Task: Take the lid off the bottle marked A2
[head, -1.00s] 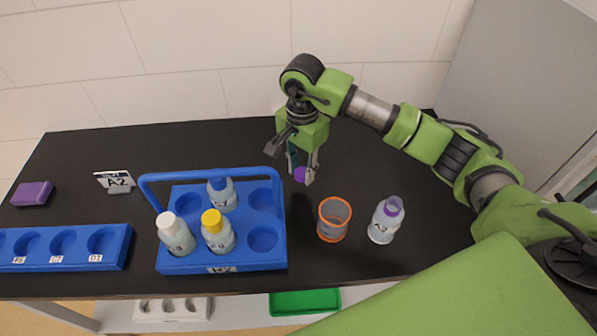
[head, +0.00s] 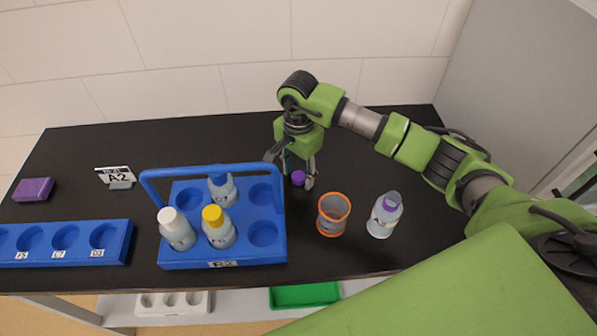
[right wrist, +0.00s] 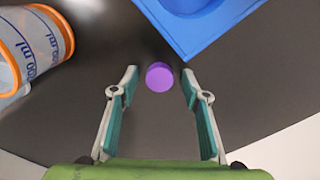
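A clear bottle (head: 385,215) with a purple ring at its neck stands upright on the black table at the right; no cap shows on it, and its label is too small to read. A small purple lid (head: 297,178) is on the table behind the orange-rimmed beaker. My right gripper (head: 289,172) is open over the lid. In the right wrist view the lid (right wrist: 160,77) sits between the two fingertips (right wrist: 159,74), with a gap on each side. My left gripper is out of view.
The orange-rimmed beaker (head: 333,214) stands left of the bottle. A blue carrier (head: 265,256) with a tall handle holds several bottles. The table's back middle is clear.

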